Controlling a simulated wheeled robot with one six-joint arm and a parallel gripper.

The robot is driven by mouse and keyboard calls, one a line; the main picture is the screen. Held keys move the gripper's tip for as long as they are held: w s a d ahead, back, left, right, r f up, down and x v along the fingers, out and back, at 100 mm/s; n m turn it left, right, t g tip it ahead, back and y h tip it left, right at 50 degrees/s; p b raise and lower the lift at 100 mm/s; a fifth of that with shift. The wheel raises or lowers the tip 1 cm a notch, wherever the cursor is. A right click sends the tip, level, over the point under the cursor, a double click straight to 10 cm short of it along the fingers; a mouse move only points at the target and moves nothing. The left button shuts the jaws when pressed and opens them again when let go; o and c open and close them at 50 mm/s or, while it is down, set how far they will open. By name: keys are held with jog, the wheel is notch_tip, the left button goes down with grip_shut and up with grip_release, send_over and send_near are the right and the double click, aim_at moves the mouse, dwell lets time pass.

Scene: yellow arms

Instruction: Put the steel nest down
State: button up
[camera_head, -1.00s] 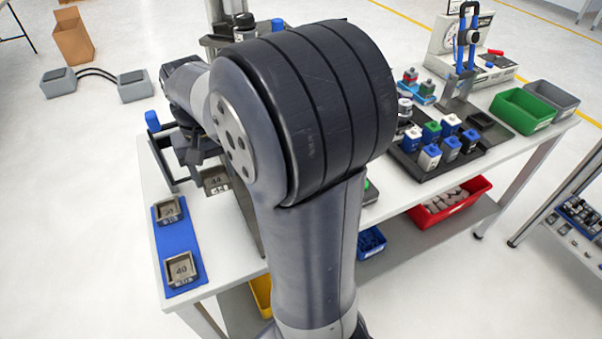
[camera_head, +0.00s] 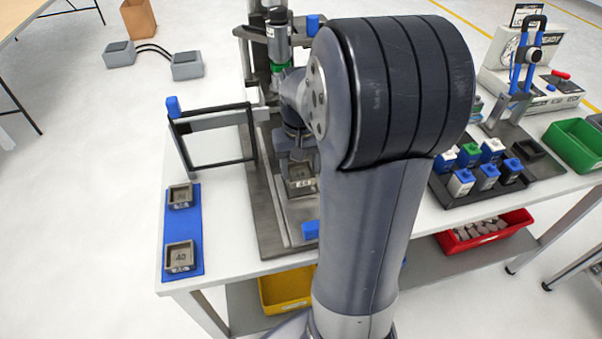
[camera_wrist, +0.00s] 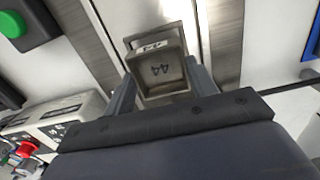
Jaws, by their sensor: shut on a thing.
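The steel nest is a small square grey cup marked 44. It shows in the head view (camera_head: 301,184) and in the wrist view (camera_wrist: 165,82). My gripper (camera_head: 298,170) is shut on it, with one finger on each side in the wrist view (camera_wrist: 161,88). The nest is over the grey steel bed (camera_head: 262,205) of the press, mouth up. I cannot tell whether its underside touches the bed. My arm hides the right part of the bed.
A blue mat (camera_head: 183,224) at the left holds two similar nests. A black guard frame (camera_head: 188,160) with a blue knob stands left of the bed. The press column (camera_head: 279,45) rises behind. A dark tray of blue, white and green blocks (camera_head: 474,194) lies right.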

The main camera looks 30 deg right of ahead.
aim_at(300, 175)
jog(key=shift+f, duration=1.3)
jog(key=shift+f, duration=0.1)
jog(key=shift+f, duration=0.1)
jog(key=o, duration=1.2)
notch_tip(300, 175, up, 12)
jog(key=shift+r+p, duration=0.25)
jog(key=shift+p, duration=0.1)
